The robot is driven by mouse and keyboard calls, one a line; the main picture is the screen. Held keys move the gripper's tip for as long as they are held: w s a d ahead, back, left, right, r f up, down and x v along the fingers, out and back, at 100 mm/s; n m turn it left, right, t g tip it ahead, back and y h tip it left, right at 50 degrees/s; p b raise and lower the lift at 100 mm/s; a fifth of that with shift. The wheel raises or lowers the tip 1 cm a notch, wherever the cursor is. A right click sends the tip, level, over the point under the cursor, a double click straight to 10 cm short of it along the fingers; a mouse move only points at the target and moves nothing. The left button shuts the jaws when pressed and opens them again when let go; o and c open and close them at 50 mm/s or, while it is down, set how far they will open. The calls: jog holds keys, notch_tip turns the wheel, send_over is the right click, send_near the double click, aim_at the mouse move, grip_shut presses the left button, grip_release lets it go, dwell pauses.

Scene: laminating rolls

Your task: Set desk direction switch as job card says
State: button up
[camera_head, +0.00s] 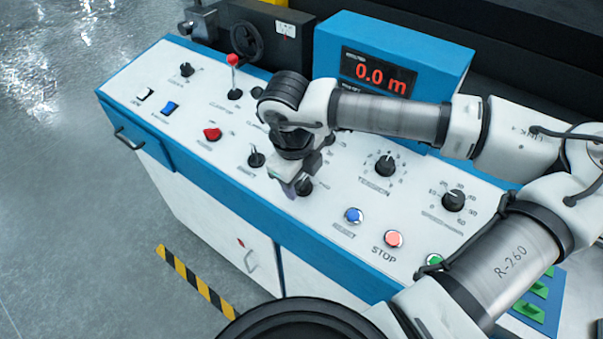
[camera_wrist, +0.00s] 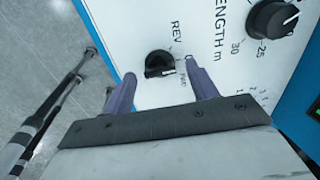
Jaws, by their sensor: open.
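A black rotary switch (camera_wrist: 158,62) marked REV and FWD shows in the wrist view, ahead of my gripper (camera_wrist: 158,90) and roughly between its two fingers. The fingers are apart with nothing held. I cannot tell which mark the switch points to. In the head view my gripper (camera_head: 290,188) points down over the panel, beside a black knob (camera_head: 304,187) that it partly covers. The labels there are too small to confirm it is the same switch. I do not make out a job card in either view.
The sloping white panel (camera_head: 350,240) carries close neighbours: a black knob (camera_head: 256,160), the tension dial (camera_head: 386,166), a blue button (camera_head: 353,215) and the STOP button (camera_head: 393,239). A LENGTH dial (camera_wrist: 275,18) sits nearby. A blue display box (camera_head: 400,50) reads 0.0 m behind my arm.

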jog(key=shift+f, duration=0.5)
jog(key=c, duration=1)
